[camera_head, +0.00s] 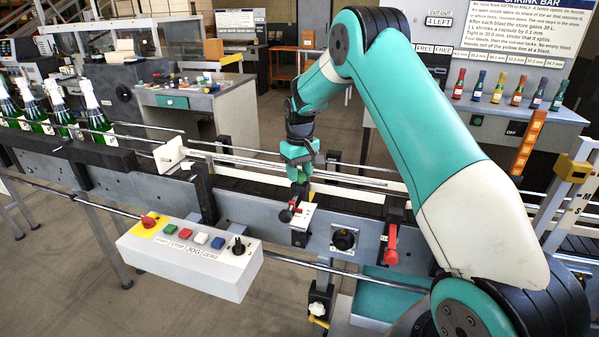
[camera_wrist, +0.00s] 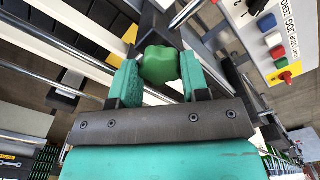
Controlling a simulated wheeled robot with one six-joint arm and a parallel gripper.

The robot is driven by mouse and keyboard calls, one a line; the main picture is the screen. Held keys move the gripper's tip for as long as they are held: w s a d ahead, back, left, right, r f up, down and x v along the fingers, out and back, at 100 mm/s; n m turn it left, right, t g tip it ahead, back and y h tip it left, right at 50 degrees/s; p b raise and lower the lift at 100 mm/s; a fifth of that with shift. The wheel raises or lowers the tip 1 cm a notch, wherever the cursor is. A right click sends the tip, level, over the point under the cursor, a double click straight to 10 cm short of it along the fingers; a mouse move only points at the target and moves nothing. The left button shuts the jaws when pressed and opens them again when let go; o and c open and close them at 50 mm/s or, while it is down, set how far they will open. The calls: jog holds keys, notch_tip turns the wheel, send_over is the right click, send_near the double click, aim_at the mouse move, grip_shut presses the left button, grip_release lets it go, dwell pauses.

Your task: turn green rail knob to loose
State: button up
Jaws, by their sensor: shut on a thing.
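The green rail knob (camera_wrist: 159,65) has a lobed rim and sits between the two teal fingers of my gripper (camera_wrist: 160,78) in the wrist view. The fingers are shut on it from both sides. In the head view my gripper (camera_head: 299,160) points down at the conveyor's guide rails, near the middle of the line. The knob is hard to tell from the fingers there. No tight or loose marking on the knob is readable.
Metal guide rails (camera_head: 250,152) run along the conveyor. A white control box (camera_head: 190,258) with coloured buttons stands at the front. A red lever (camera_head: 391,245) and a black knob (camera_head: 344,240) are on the conveyor's side. Several green bottles (camera_head: 91,103) stand at the left.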

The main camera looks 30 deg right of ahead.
aim_at(300, 174)
jog(key=shift+s, duration=0.1)
jog(key=o, duration=0.9)
jog(key=shift+r, duration=0.1)
notch_tip(300, 174, up, 17)
jog(key=b, duration=0.3)
jog(key=shift+r, duration=0.15)
